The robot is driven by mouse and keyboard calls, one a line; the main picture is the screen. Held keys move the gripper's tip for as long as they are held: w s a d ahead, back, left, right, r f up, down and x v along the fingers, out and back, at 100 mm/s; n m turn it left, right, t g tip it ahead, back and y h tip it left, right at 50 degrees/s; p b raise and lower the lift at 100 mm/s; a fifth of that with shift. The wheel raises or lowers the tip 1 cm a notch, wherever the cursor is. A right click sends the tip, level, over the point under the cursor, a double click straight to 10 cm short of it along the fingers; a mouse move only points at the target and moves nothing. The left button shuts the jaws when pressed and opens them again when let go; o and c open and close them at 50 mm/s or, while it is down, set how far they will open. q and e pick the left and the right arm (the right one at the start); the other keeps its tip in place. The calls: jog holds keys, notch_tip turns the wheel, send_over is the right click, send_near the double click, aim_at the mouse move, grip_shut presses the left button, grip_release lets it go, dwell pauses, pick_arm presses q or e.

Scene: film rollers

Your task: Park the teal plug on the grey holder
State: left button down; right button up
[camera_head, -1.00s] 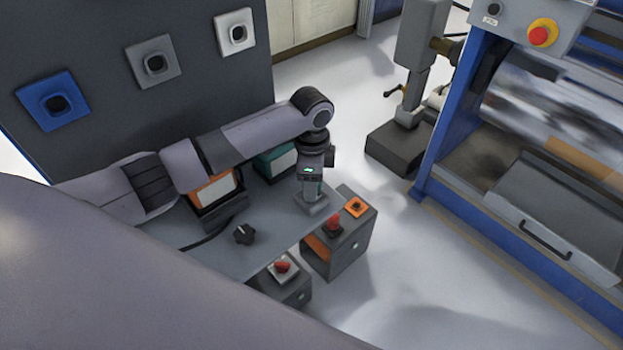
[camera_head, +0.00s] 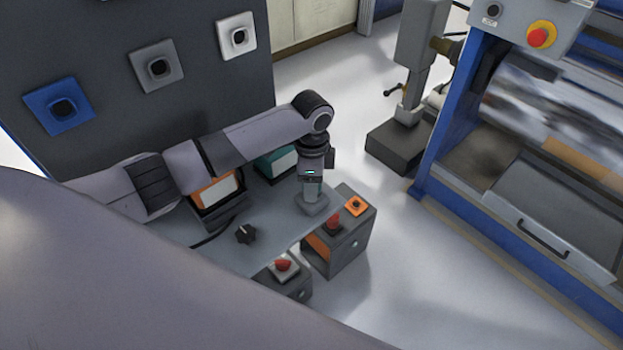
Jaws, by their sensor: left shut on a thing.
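My left gripper (camera_head: 313,186) points down over the right end of the grey table and is shut on a small teal thing, which looks like the teal plug (camera_head: 314,189). The fingers hide most of it. A light grey square base (camera_head: 313,204) shows directly below the fingers on the table; I cannot tell whether it belongs to the plug. A grey square holder (camera_head: 158,67) with a dark round socket is on the dark panel, well apart from the gripper and behind its arm. My right gripper is not in view.
A blue holder (camera_head: 58,105) and a white holder (camera_head: 237,35) flank the grey one. Orange and teal boxes stand on the table (camera_head: 220,242) beside my left arm. Button boxes (camera_head: 340,235) stand at its right edge. A blue-framed roller machine (camera_head: 530,150) is at right.

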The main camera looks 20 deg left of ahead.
pick_arm(q)
jog(key=shift+f, duration=0.45)
dwell(0.5)
jog(key=shift+s+f, duration=0.1)
jog(key=shift+f, duration=0.2)
